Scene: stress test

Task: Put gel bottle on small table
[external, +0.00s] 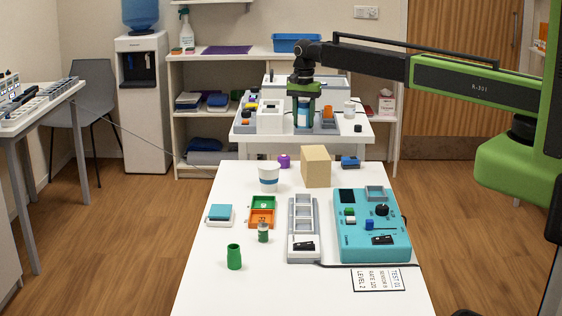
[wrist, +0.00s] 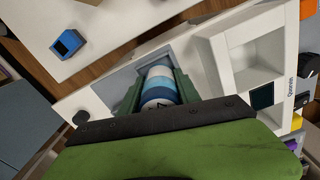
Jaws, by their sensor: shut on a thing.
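My gripper (external: 304,122) points down over the far white table (external: 240,133), which looks smaller than the near one. It is shut on a blue-and-white bottle (external: 304,115), apparently the gel bottle. In the wrist view the bottle (wrist: 160,86) stands between my green fingers (wrist: 158,92), with blue and white bands showing. Its lower part is hidden by the gripper. A grey recess of a white unit lies just beyond it. I cannot tell whether the bottle touches anything below.
White unit (external: 270,118), orange block (external: 327,113) and white bottle (external: 349,107) crowd the far table. The near table (external: 200,270) holds a cup (external: 269,177), tan box (external: 315,167), teal panel (external: 345,240) and green cylinder (external: 234,257); its front left is bare.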

